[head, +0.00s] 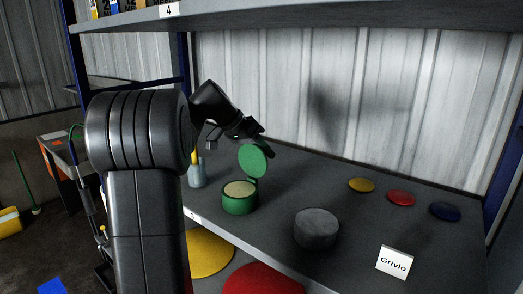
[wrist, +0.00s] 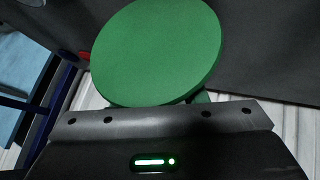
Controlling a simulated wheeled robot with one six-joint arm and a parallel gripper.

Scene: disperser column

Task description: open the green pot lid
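The green pot (head: 240,205) stands on the grey shelf, its mouth uncovered and a pale surface showing inside. Its green lid (head: 254,160) is raised, standing steeply at the pot's back right edge. My gripper (head: 264,148) is at the lid's upper edge, coming from the upper left. In the wrist view, the lid (wrist: 157,52) fills the upper middle as a green disc, just beyond the grey bar of my gripper. Whether the gripper touches the lid, and how its fingers stand, I cannot tell.
A grey round pot (head: 317,228) stands to the right, near a "Grivlo" sign (head: 394,262). Yellow (head: 361,185), red (head: 401,198) and blue (head: 445,211) discs lie behind. A grey-blue cup (head: 197,174) stands left of the green pot. An upper shelf (head: 300,14) hangs overhead.

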